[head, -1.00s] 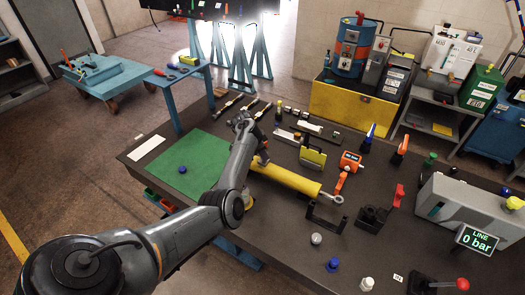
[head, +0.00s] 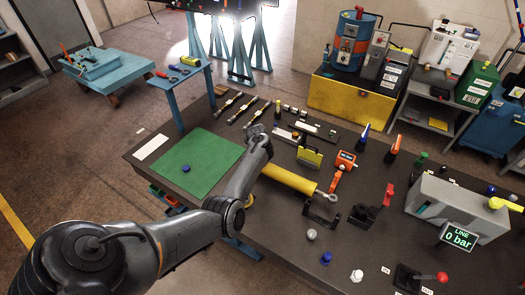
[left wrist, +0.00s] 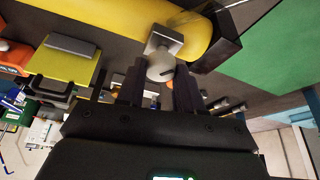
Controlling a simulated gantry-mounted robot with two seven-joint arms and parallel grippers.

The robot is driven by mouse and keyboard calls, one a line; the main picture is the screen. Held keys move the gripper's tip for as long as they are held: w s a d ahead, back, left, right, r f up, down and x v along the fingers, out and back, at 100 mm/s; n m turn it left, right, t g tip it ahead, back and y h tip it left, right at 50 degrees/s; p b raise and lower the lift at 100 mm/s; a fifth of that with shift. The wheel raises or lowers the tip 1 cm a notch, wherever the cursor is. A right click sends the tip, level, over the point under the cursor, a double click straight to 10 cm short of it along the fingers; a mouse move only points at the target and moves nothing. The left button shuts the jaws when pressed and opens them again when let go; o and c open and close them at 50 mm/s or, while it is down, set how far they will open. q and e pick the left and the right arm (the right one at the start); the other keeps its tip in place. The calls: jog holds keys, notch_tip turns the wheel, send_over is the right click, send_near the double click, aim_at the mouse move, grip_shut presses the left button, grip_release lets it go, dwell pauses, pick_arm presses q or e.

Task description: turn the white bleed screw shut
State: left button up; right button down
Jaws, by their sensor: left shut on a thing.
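The yellow cylinder (head: 290,180) lies on the dark bench, and its body also shows at the top of the left wrist view (left wrist: 200,38). A grey port block on it carries the pale, round head of the white bleed screw (left wrist: 160,68). My left gripper (left wrist: 158,78) has its two dark fingers on either side of that head, shut on it. In the head view my left arm reaches over the cylinder's far-left end and hides the screw and the fingertips. My right gripper is in neither view.
A green mat (head: 200,165) with a blue cap (head: 186,168) lies left of the cylinder. A black bracket (head: 321,212) and several coloured caps stand on its right. The grey unit's display (head: 457,237) reads LINE 0 bar.

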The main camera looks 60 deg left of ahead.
pick_arm(q)
jog(key=n, duration=0.2)
jog(key=shift+w+r+n+g+y, duration=0.1)
jog(key=shift+n+g+y, duration=0.3)
jog(key=n+g, duration=0.1)
jog(key=n, duration=0.2)
jog(key=shift+w+d, duration=0.1)
jog(key=shift+y, duration=0.3)
jog(key=shift+n+g, duration=0.3)
jog(key=shift+n, duration=0.1)
jog(key=o, duration=1)
jog(key=shift+o, duration=0.2)
